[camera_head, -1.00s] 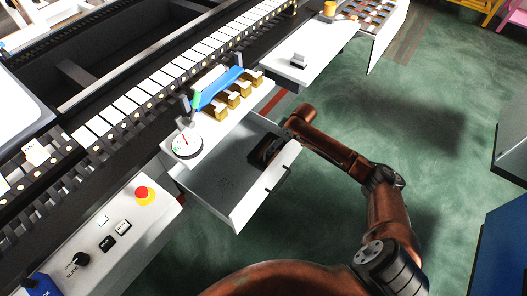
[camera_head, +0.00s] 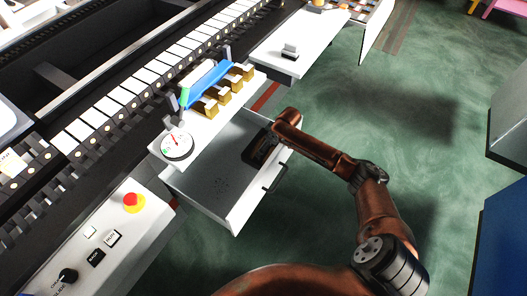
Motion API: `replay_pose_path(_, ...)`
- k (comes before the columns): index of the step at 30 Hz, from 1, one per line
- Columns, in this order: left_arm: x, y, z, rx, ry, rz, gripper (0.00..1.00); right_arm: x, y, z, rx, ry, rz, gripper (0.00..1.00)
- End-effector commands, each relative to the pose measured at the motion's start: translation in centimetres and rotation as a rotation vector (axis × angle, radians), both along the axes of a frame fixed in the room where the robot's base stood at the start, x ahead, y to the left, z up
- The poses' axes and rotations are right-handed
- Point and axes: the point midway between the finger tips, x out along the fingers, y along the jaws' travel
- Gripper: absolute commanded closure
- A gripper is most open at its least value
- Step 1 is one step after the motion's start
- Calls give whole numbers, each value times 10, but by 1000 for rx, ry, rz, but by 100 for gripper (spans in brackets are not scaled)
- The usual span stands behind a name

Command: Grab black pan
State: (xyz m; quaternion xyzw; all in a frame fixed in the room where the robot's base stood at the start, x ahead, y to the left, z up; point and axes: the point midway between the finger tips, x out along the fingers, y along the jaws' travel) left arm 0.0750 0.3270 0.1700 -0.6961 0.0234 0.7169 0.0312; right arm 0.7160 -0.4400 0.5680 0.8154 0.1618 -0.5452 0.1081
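I cannot pick out a black pan for certain. An open grey drawer (camera_head: 205,178) with a white front and a black handle (camera_head: 275,180) is in the middle of the head view. My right arm comes in from the lower right. Its dark gripper (camera_head: 259,149) appears to be over or inside the drawer's right end, behind the drawer front. The fingers are too dark and small to show whether they are open or hold anything. My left gripper is not in view.
Above the drawer a white shelf holds a round dial (camera_head: 177,146), a blue item (camera_head: 208,84) and several yellow-brown blocks. A control panel with a red button (camera_head: 134,202) stands at lower left. A conveyor runs behind. Green floor (camera_head: 400,110) is open at right; a blue cabinet (camera_head: 503,240) stands at the right edge.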

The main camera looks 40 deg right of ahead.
Motion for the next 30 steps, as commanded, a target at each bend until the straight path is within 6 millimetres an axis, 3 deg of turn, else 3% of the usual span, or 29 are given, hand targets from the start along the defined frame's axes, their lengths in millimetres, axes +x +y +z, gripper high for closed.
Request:
replay_pose_path(8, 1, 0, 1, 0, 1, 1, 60, 1, 0, 0, 0, -1, 0, 0)
replay_pose_path(30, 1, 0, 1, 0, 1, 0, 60, 0, 0, -1, -1, 0, 0, 51)
